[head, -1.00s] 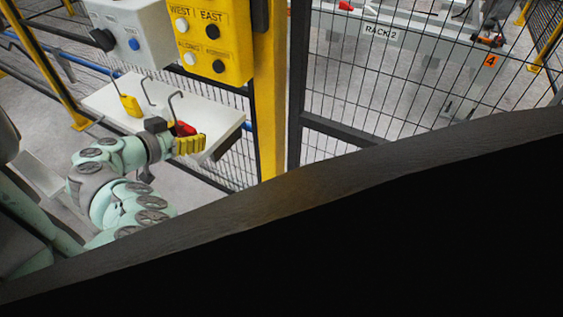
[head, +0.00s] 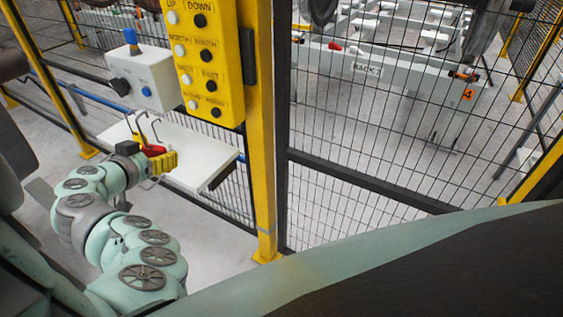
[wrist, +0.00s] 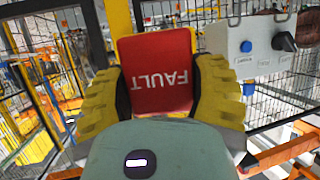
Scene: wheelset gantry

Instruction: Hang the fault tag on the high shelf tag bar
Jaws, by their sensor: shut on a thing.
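My gripper (head: 163,161) has yellow ridged fingers and is shut on the red fault tag (head: 152,150). In the wrist view the tag (wrist: 157,70) sits between both fingers, its white FAULT lettering upside down. In the head view the gripper and tag appear in front of a white shelf (head: 205,152). Thin bent hooks (head: 155,128) rise behind the tag. The gripper covers part of the shelf and hooks, and I cannot tell whether the tag touches a hook. I cannot make out which part is the high shelf tag bar.
A grey control box (head: 146,80) with a blue button and black knob stands behind the shelf. A yellow button panel (head: 210,60) hangs by a yellow post (head: 263,150). Dark mesh fencing (head: 370,120) closes off the right side, with grey RACK 2 (head: 400,80) beyond it.

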